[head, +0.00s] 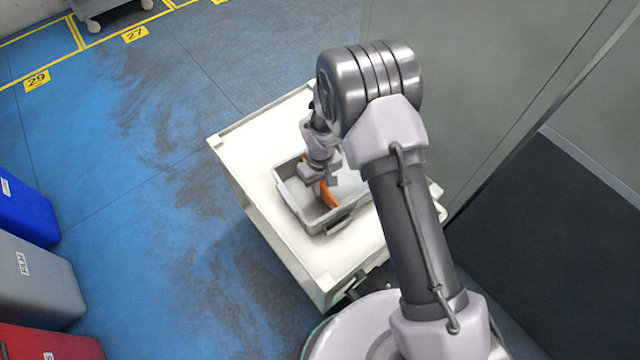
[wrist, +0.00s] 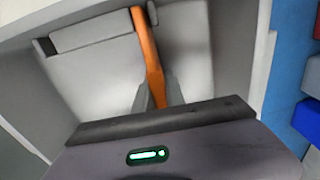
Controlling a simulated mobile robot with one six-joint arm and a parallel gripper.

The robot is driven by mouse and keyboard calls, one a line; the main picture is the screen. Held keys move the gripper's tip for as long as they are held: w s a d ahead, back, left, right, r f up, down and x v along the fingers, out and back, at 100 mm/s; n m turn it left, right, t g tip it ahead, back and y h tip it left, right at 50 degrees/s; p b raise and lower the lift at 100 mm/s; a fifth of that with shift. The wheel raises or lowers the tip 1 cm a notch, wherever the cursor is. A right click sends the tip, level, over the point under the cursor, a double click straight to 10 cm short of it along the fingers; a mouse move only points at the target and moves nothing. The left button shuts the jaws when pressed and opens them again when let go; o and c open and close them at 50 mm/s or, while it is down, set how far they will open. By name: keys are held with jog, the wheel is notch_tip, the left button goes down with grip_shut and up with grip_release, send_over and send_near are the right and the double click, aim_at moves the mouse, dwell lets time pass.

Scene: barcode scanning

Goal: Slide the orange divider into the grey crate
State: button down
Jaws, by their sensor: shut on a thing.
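The grey crate (head: 309,218) stands on the white table top, below my arm in the head view. The orange divider (head: 327,195) is inside the crate's outline, on edge. In the wrist view the divider (wrist: 147,50) runs away from my gripper (wrist: 158,98) across the crate (wrist: 95,65), its far end between two grey pieces at the rim. My gripper is shut on the divider's near end. In the head view my gripper (head: 321,180) is over the crate, and my arm hides part of the crate. I cannot tell how deep the divider sits.
The white table (head: 245,180) has bare room left of the crate. A tall grey panel (head: 480,80) stands to the right. Blue (head: 25,212), grey (head: 35,280) and red (head: 45,343) bins stand on the blue floor at the far left. A cart (head: 105,8) is at the top left.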

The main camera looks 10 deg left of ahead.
jog(key=c, duration=1.3)
grip_release()
notch_tip(320, 180, up, 11)
jog(key=p, duration=0.7)
jog(key=shift+r+p, duration=0.2)
jog(key=shift+p, duration=0.15)
jog(key=shift+f, duration=0.1)
